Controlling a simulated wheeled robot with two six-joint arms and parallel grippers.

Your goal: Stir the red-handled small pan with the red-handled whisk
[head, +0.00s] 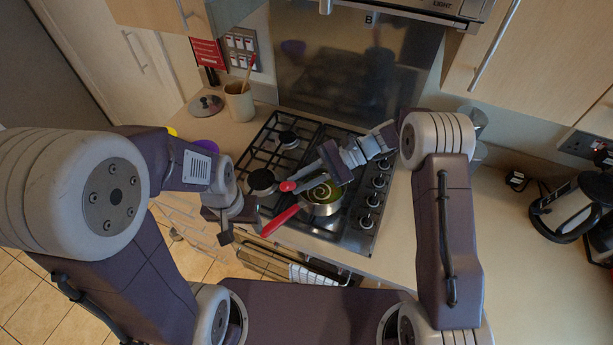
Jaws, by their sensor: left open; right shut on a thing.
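The small pan (324,208) sits on the hob's right front part, its red handle (281,220) pointing toward the lower left. Its inside is greenish-yellow with a pale curved shape; I cannot tell whether that is whisk wires or contents. My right gripper (312,180) is above the pan, shut on the red-handled whisk (288,186). Only the red end of the whisk shows clearly; the gripper hides much of the rest. My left gripper (236,228) is open and empty, left of the pan handle's end and apart from it.
The black gas hob (290,137) has several knobs on its right. A utensil pot (239,104) and a pan lid (206,105) stand at the back left. A kettle (570,207) stands at far right. The right counter (530,280) has free room.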

